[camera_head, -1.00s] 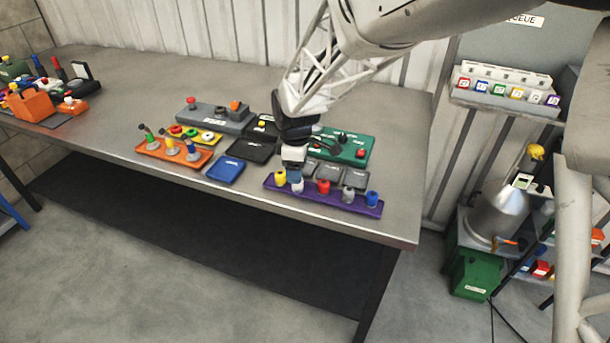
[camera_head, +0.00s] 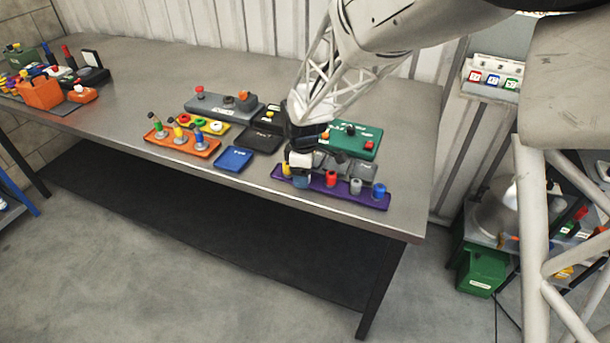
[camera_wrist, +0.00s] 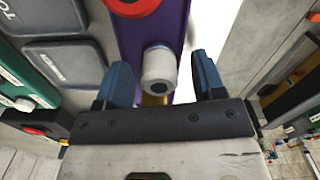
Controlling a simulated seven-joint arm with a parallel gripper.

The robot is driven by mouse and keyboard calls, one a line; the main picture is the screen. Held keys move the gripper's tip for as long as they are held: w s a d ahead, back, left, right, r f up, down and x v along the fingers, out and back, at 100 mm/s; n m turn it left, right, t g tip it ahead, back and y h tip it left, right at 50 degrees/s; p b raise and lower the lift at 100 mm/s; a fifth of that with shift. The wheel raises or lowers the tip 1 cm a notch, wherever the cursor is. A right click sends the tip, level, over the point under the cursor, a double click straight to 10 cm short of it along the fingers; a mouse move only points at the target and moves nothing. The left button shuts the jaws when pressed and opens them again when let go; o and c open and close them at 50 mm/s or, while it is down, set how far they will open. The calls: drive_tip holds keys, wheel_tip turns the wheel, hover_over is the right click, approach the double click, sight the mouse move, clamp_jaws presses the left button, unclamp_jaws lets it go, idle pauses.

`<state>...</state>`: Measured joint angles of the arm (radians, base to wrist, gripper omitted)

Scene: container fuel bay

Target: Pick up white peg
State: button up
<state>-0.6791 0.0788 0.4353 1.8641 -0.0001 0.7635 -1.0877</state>
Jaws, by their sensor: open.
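The white peg (camera_wrist: 160,66) stands on the purple rack (camera_wrist: 174,22) in the wrist view, with a dark round spot on its end. My gripper (camera_wrist: 160,72) is open, one blue finger on each side of the peg, with gaps visible on both sides.
A grey peg (camera_head: 355,186) and a blue peg (camera_head: 379,190) stand farther right on the rack. Grey plates (camera_head: 361,170) and a green box (camera_head: 355,138) lie behind it. A blue plate (camera_head: 234,159) lies left. The table's front edge is close to the rack.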

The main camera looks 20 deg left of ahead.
drive_tip(key=shift+c, duration=0.4)
drive_tip(key=c, duration=0.9)
drive_tip(key=shift+r, duration=0.1)
drive_tip(key=shift+c, duration=0.2)
drive_tip(key=shift+r, duration=0.85)
drive_tip(key=shift+s+d+r, duration=0.15)
drive_tip(key=shift+r, duration=0.75)
drive_tip(key=s+d+r, duration=0.1)
drive_tip(key=s+d, duration=0.8)
drive_tip(key=s, duration=0.3)
drive_tip(key=shift+s+d+r, duration=0.15)
drive_tip(key=shift+d, duration=0.1)
drive_tip(key=shift+n, duration=0.4)
drive_tip(key=w+a+r, duration=0.1)
drive_tip(key=w+a, duration=0.3)
drive_tip(key=w, duration=0.9)
drive_tip(key=w+a+r, duration=0.1)
drive_tip(key=w+a, duration=0.4)
drive_tip(key=w, duration=0.8)
drive_tip(key=w+a+r, duration=0.1)
drive_tip(key=w+a, duration=0.4)
drive_tip(key=w, duration=0.8)
drive_tip(key=shift+w+r, duration=0.2)
drive_tip(key=shift+w, duration=0.05)
